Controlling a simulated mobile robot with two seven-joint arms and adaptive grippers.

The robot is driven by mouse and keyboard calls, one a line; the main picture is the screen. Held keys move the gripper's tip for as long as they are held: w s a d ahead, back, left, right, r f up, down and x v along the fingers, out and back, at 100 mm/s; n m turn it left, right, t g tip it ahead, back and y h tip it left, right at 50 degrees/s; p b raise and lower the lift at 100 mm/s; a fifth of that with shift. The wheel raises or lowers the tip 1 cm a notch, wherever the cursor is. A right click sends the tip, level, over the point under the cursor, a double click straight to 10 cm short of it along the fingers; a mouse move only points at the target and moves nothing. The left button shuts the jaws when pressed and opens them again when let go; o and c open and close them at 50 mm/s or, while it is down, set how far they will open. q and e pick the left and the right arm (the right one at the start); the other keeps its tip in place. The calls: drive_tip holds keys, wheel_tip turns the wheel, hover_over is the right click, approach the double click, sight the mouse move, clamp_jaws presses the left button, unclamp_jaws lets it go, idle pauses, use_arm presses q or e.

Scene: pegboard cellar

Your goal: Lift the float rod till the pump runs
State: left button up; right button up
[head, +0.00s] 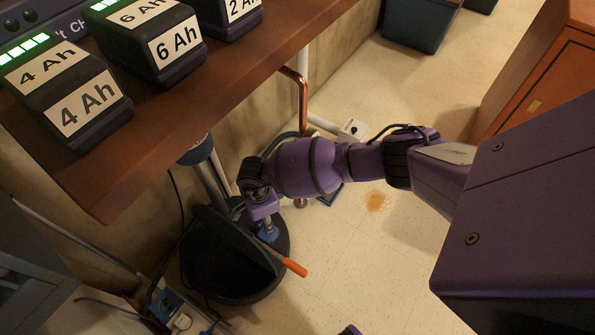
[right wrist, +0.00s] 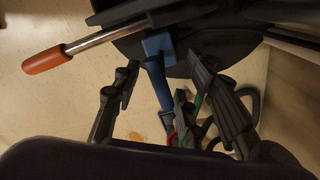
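A dark basin (head: 225,262) stands on the floor below the workbench. A metal rod with an orange grip (head: 294,267) sticks out over its right rim; it also shows in the right wrist view (right wrist: 48,60). A blue post with a square blue block (head: 268,235) is beside that rod. In the right wrist view the blue post (right wrist: 160,85) lies between the fingers, apart from both. My right gripper (head: 266,212) reaches down over the basin, and its fingers (right wrist: 168,105) are spread. I cannot tell which part is the float rod. My left gripper is not in view.
The wooden workbench (head: 140,150) carries several labelled batteries (head: 88,103) and overhangs close left of my arm. A copper pipe (head: 302,92) runs down the wall. A brown stain (head: 376,201) marks the floor. A wooden cabinet (head: 540,80) stands at right. The floor at front is mostly clear.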

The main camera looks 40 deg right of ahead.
drive_tip(key=shift+w+a+r, duration=0.1)
drive_tip(key=shift+w+r, duration=0.1)
drive_tip(key=shift+s, duration=0.1)
drive_tip(key=c, duration=0.6)
drive_tip(key=shift+s+r+p, duration=0.15)
drive_tip(key=shift+r+p, duration=0.2)
drive_tip(key=shift+r, duration=0.15)
drive_tip(key=shift+o, duration=0.2)
drive_tip(key=shift+s+r, duration=0.1)
drive_tip(key=shift+r, duration=0.1)
drive_tip(key=shift+r+p, duration=0.75)
drive_tip(key=shift+o, duration=0.2)
drive_tip(key=shift+r, duration=0.1)
idle(0.3)
